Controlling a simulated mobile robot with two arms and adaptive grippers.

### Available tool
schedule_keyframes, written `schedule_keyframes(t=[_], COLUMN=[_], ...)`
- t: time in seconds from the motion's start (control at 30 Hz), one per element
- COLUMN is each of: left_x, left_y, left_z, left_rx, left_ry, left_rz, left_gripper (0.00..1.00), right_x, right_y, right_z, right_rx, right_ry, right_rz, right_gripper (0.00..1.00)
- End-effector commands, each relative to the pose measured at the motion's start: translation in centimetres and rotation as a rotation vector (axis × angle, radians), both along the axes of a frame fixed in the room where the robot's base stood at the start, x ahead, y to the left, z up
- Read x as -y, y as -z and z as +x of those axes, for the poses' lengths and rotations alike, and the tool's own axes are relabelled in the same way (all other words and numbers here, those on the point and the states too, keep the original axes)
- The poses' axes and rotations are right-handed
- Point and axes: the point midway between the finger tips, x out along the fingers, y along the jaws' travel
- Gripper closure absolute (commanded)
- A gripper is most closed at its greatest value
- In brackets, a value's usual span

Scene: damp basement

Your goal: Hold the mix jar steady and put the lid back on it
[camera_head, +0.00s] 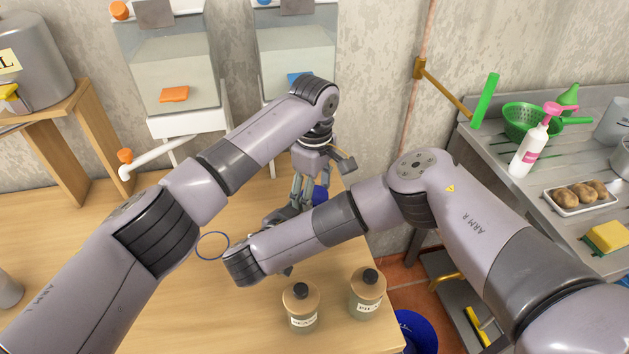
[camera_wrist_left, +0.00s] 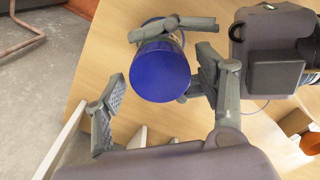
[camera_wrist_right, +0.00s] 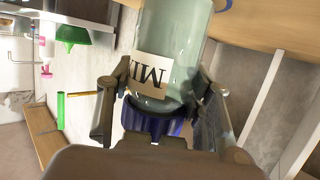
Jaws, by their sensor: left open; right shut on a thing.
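The mix jar (camera_wrist_right: 175,45) is clear glass with a pale label, seen upside down in the right wrist view; its base is cut off. The blue lid (camera_wrist_right: 150,122) sits against its mouth; whether it is fully seated I cannot tell. My right gripper (camera_wrist_right: 167,88) is shut on the jar near the lid. In the left wrist view the lid (camera_wrist_left: 160,72) is seen from above, between the spread fingers of my open left gripper (camera_wrist_left: 163,90). In the head view a bit of blue lid (camera_head: 320,193) shows behind my left gripper (camera_head: 301,192); my arms hide most of the jar.
Two lidded jars (camera_head: 302,306) (camera_head: 367,292) stand at the table's front right. A blue ring (camera_head: 213,245) marks the wooden table (camera_head: 262,325). Two dispensers (camera_head: 165,65) (camera_head: 297,50) stand behind. A metal counter (camera_head: 555,200) with kitchen things is at the right.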

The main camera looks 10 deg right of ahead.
Motion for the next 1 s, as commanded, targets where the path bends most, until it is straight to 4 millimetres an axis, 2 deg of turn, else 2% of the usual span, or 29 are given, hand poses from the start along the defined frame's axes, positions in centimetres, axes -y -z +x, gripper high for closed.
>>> schedule_keyframes(t=[0.3,1.0], left_x=[0.0,0.03], left_y=[0.22,0.18], left_z=[0.0,0.0], left_rx=[0.0,0.001], left_ry=[0.0,0.001], left_rz=[0.0,-0.001], left_gripper=[0.36,0.82], right_x=[0.01,0.01], right_y=[0.07,0.06], right_z=[-0.03,-0.03], right_rx=[-0.002,-0.002], right_ry=[-0.001,-0.001], right_rz=[-0.001,-0.001], right_gripper=[1.0,1.0])
